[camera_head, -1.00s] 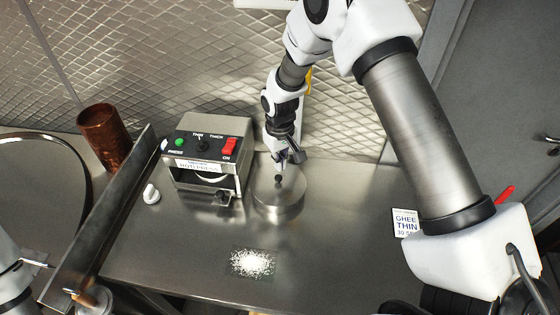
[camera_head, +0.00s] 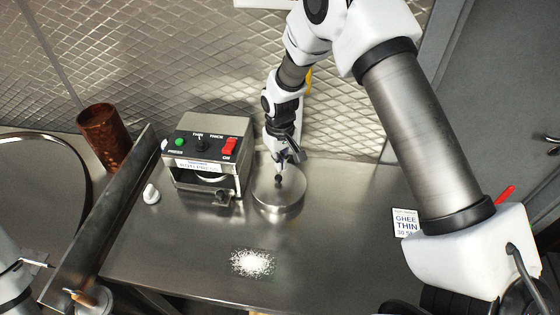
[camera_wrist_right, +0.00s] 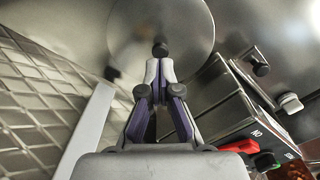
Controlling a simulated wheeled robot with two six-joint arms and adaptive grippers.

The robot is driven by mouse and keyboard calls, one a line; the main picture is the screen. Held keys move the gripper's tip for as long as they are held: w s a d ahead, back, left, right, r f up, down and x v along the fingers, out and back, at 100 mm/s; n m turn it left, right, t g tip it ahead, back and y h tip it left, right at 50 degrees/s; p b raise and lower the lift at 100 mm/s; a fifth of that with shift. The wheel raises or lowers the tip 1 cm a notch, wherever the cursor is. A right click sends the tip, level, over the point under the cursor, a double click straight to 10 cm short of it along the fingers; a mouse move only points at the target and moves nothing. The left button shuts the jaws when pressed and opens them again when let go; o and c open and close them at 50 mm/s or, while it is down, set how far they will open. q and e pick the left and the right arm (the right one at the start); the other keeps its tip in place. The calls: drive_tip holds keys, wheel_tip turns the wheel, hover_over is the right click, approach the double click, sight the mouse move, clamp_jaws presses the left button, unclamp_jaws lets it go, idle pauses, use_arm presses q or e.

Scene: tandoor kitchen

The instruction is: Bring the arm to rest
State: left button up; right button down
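My right arm comes in from the upper right in the head view. Its gripper (camera_head: 281,163) points down just above a round metal press disc (camera_head: 277,207) with a small dark knob (camera_head: 279,181). The right wrist view shows the fingertips (camera_wrist_right: 160,68) close together, with a narrow gap, right by the knob (camera_wrist_right: 160,47) on the disc (camera_wrist_right: 190,30). I cannot tell whether they touch or hold it.
A control box (camera_head: 208,158) with green and red buttons stands left of the disc. White powder (camera_head: 252,263) lies in front. A ghee card (camera_head: 405,222) is at the right. A copper cup (camera_head: 104,137) and a long metal bar (camera_head: 108,215) are at the left. The counter's right middle is clear.

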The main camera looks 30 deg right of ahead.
sight(280, 179)
drive_tip(key=shift+f, duration=0.3)
drive_tip(key=shift+f+b, duration=1.35)
drive_tip(key=shift+f, duration=0.8)
drive_tip(key=shift+r+p, duration=2.7)
drive_tip(key=shift+r, duration=0.9)
drive_tip(key=shift+f, duration=0.1)
